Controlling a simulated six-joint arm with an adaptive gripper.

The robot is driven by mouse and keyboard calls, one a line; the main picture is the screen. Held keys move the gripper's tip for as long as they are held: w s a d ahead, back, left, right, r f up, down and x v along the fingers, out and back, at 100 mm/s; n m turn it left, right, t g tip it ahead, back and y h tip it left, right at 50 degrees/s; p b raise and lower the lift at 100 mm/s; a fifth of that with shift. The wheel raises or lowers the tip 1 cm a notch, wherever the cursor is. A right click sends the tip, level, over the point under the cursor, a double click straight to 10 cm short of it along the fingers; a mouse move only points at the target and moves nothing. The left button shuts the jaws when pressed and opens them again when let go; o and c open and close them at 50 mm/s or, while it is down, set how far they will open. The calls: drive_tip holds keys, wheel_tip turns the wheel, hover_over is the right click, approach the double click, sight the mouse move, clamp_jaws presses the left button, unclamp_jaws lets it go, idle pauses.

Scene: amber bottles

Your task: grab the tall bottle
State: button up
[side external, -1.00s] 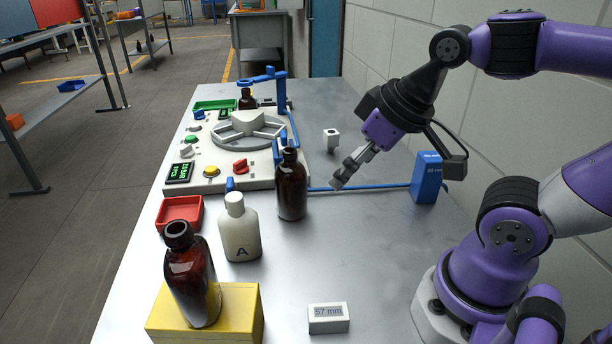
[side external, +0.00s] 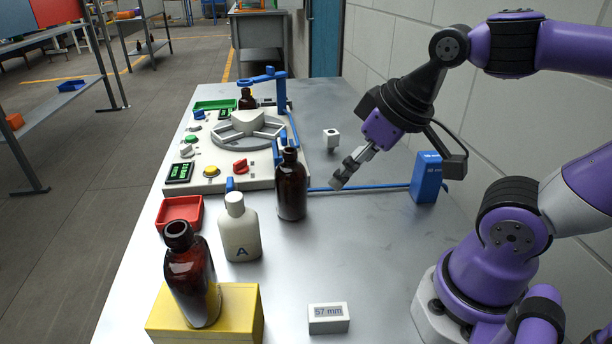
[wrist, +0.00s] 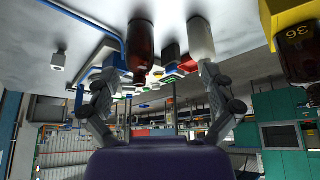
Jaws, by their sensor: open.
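A tall amber bottle (side external: 291,190) stands upright on the metal table, in front of the round machine. It also shows upside down in the wrist view (wrist: 140,45), between my two fingers. My gripper (side external: 345,177) is to the right of this bottle, apart from it and tilted down toward it. In the wrist view my gripper's fingers (wrist: 156,76) are spread, with nothing held. A second amber bottle (side external: 192,280) stands on a yellow block (side external: 240,318) at the near left; it shows in the wrist view (wrist: 298,52) at the right edge.
A white bottle marked A (side external: 240,232) stands close to the tall bottle's left. A red tray (side external: 180,212), the control panel (side external: 215,182), a blue block (side external: 427,178) and a white box reading 57 mm (side external: 328,318) are around. The table's right middle is clear.

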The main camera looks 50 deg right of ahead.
idle(0.3)
drive_tip(key=r+g, duration=0.1)
drive_tip(key=g, duration=0.5)
hover_over(291, 165)
drive_tip(key=shift+d+r+n, duration=0.2)
drive_tip(key=shift+d+n, duration=0.05)
drive_tip(key=shift+n, duration=0.05)
drive_tip(key=shift+w+d+f, duration=0.1)
drive_tip(key=shift+f, duration=0.2)
wheel_tip(291, 165, down, 5)
drive_tip(key=shift+r, duration=0.2)
drive_tip(key=f, duration=0.5)
drive_tip(key=shift+w+d+f, duration=0.1)
drive_tip(key=shift+w+f, duration=0.1)
drive_tip(key=shift+w, duration=0.1)
drive_tip(key=c, duration=1.3)
